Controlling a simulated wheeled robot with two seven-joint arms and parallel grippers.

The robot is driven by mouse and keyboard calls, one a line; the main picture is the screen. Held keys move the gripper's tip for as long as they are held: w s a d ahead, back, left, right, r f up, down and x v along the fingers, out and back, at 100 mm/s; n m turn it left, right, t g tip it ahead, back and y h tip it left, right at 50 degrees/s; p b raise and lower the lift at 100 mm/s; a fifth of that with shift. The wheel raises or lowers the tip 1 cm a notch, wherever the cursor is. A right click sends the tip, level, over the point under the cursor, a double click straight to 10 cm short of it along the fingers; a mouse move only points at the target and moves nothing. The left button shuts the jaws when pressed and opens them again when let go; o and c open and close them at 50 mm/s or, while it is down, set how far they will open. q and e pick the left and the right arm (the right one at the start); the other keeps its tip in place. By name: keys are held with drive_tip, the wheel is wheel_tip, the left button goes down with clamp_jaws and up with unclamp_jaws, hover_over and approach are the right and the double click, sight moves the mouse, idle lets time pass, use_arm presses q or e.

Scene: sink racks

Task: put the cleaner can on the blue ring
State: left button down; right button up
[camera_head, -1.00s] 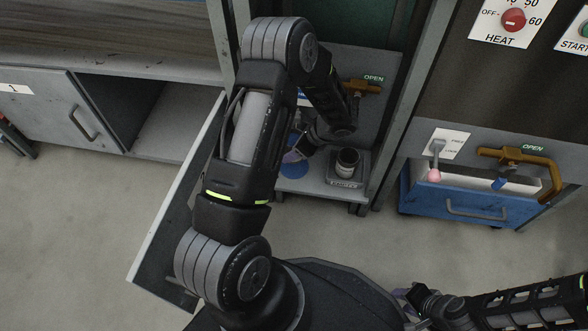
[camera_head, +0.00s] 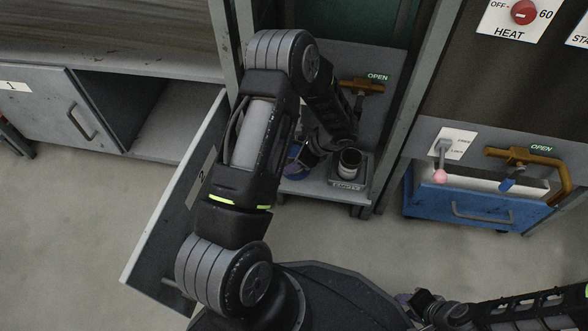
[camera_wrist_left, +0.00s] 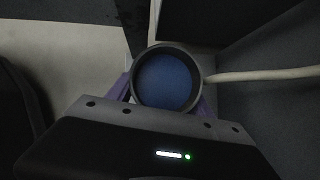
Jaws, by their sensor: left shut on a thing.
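My left gripper (camera_head: 297,158) is low inside the open cabinet, mostly hidden behind my left arm. In the left wrist view, its purple fingers (camera_wrist_left: 163,92) are shut on a round thing, apparently the cleaner can (camera_wrist_left: 165,82), with a dark rim and a blue face inside. In the head view a bit of the blue ring (camera_head: 295,173) shows on the cabinet floor under the gripper. Whether the can touches the ring is hidden. My right gripper (camera_head: 412,303) is at the bottom right, and its jaws are too small to read.
A dark cylinder (camera_head: 348,161) stands on a labelled base (camera_head: 347,184) right of the left gripper. An open cabinet door (camera_head: 172,205) stands left of my arm. The floor between is clear.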

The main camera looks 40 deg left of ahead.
use_arm(q)
drive_tip(key=shift+f+b, duration=1.25)
drive_tip(key=shift+f, duration=1.2)
drive_tip(key=shift+f, duration=0.2)
drive_tip(key=shift+c, duration=2)
unclamp_jaws()
